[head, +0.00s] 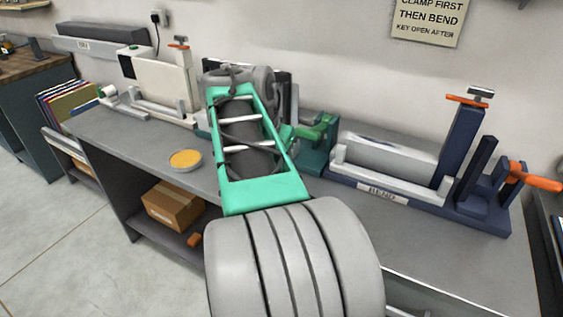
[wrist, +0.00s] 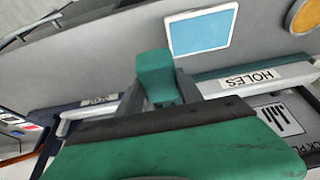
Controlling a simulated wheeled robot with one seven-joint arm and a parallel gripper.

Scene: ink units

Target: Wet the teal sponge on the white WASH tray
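In the wrist view a shallow white-rimmed tray with a light blue inside (wrist: 233,11) lies on the grey bench; no WASH label is readable. The arm hides it in the head view. A teal-green block (wrist: 155,72), which looks like the sponge, sits between the dark fingers of my gripper (wrist: 158,92). The gripper looks shut on it. In the wrist picture the block is just below the tray's lower left corner, apparently above the bench; the exact height is unclear. The fingers are hidden in the head view behind my arm.
A round yellow-orange dish (head: 185,160) is on the bench's left part. The blue BEND machine (head: 420,185) stands at right, a cream machine (head: 160,85) at left. A HOLES label (wrist: 252,78) shows near my gripper. A green fixture (head: 318,145) stands beside BEND.

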